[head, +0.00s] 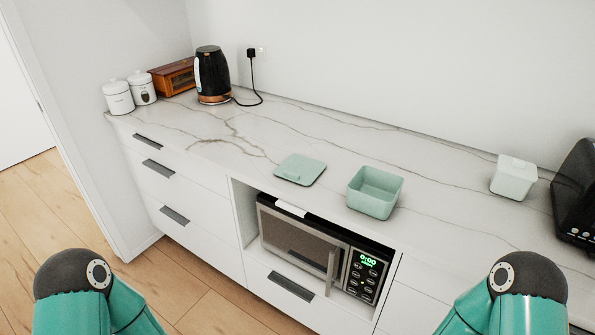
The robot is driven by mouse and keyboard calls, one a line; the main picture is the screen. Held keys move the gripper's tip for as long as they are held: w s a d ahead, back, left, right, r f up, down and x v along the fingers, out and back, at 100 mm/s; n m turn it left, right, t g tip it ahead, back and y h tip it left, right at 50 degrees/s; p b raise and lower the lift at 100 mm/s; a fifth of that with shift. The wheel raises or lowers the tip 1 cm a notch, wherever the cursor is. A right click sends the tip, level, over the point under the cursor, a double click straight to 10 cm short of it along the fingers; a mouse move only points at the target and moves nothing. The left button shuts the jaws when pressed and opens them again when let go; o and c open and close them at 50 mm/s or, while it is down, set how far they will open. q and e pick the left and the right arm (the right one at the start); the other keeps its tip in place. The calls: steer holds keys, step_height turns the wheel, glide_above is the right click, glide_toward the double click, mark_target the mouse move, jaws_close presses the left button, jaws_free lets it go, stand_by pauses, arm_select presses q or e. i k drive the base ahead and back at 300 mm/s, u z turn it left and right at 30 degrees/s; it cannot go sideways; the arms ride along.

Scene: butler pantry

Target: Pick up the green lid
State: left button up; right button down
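The green lid (300,169) lies flat on the marble counter, near its front edge and above the left part of the microwave. My two arms show only as teal links with dark joints at the bottom left and bottom right corners. Neither gripper is in view. Nothing touches or covers the lid.
A microwave (315,248) sits in a niche below the counter (240,150). A black kettle (212,75), a wooden box (174,77) and white canisters (118,97) stand at the far left. A pale lidded container (513,178) and a black appliance (577,195) stand at right.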

mark_target(299, 169)
steer(key=k, duration=1.3)
steer(key=u, duration=0.4)
steer(key=i, duration=0.8)
steer(key=u, duration=0.7)
steer(key=i, duration=1.15)
steer(key=z, duration=0.55)
steer(key=i, duration=0.65)
steer(key=z, duration=0.5)
steer(key=k, duration=0.9)
steer(key=z, duration=0.15)
steer(key=i, duration=0.45)
